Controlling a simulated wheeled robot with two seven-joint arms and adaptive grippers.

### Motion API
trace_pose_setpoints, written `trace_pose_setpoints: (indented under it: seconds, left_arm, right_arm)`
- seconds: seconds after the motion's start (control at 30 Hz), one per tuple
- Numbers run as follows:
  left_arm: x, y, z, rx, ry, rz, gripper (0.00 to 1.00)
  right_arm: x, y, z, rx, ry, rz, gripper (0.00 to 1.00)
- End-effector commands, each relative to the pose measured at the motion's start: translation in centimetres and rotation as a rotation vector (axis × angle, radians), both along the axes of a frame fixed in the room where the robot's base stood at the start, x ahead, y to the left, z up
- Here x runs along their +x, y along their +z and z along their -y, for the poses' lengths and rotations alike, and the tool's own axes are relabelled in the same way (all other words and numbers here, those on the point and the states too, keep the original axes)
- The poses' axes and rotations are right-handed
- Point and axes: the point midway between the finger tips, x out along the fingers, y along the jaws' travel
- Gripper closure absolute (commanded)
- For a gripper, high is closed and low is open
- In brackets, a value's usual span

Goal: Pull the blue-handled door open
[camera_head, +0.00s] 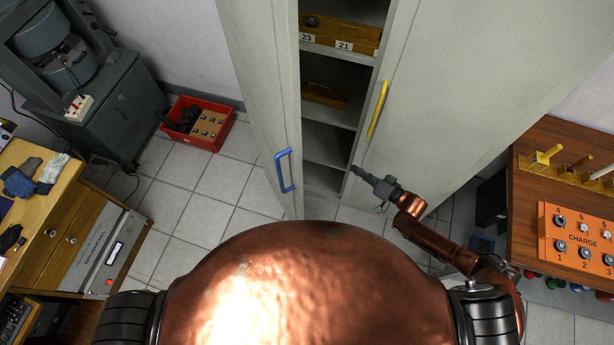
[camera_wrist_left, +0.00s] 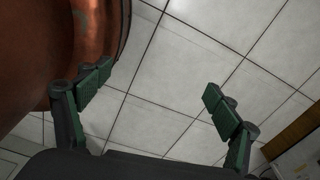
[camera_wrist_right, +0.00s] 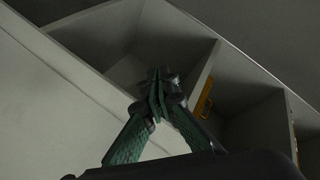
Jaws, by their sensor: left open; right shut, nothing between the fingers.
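The blue handle (camera_head: 285,170) is on the grey left door (camera_head: 258,90) of a tall cabinet in the head view. That door stands swung open, and the shelves show beside it. My right gripper (camera_head: 356,171) is shut and empty at the cabinet opening, to the right of the blue handle and apart from it. In the right wrist view its closed fingers (camera_wrist_right: 157,90) point toward the shelf compartments. My left gripper (camera_wrist_left: 158,98) is open and empty above the floor tiles in the left wrist view; it does not show in the head view.
The right cabinet door (camera_head: 440,80) has a yellow handle (camera_head: 377,108) and looks closed. A red crate (camera_head: 200,123) stands on the floor at the left. A wooden table with an orange charge panel (camera_head: 577,238) is at the right. Floor tiles (camera_head: 200,185) left of the door are clear.

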Motion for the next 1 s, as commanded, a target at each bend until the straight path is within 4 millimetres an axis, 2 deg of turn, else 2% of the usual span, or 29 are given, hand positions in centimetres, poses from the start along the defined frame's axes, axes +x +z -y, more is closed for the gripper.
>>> trace_pose_setpoints:
  seconds: [0.03,0.1,0.2,0.33,0.5,0.63,1.0]
  left_arm:
    - [-0.4,-0.8,0.0,0.001,0.000,-0.005,0.11]
    - [-0.6,-1.4,0.0,0.000,0.001,-0.009,0.06]
    - [-0.9,-1.9,-0.1,0.001,0.001,-0.013,0.00]
    - [-1.2,-2.4,-0.1,0.001,0.001,-0.017,0.00]
    - [-1.3,-2.5,-0.1,0.001,0.001,-0.018,0.00]
    - [-1.2,-2.4,-0.1,0.001,0.002,-0.017,0.00]
    - [-1.1,-1.9,-0.1,0.001,0.002,-0.015,0.00]
  right_arm:
    - [-0.6,3.2,-2.1,0.104,0.081,-0.032,1.00]
    - [-2.6,7.1,-4.5,0.259,0.174,-0.125,1.00]
    - [-5.9,11.4,-6.0,0.430,0.268,-0.283,1.00]
    - [-9.2,14.8,-6.4,0.572,0.330,-0.457,1.00]
    - [-10.8,16.5,-6.6,0.648,0.352,-0.559,1.00]
    - [-10.6,16.7,-7.9,0.656,0.355,-0.566,1.00]
    - [-8.5,16.7,-15.0,0.653,0.355,-0.562,1.00]
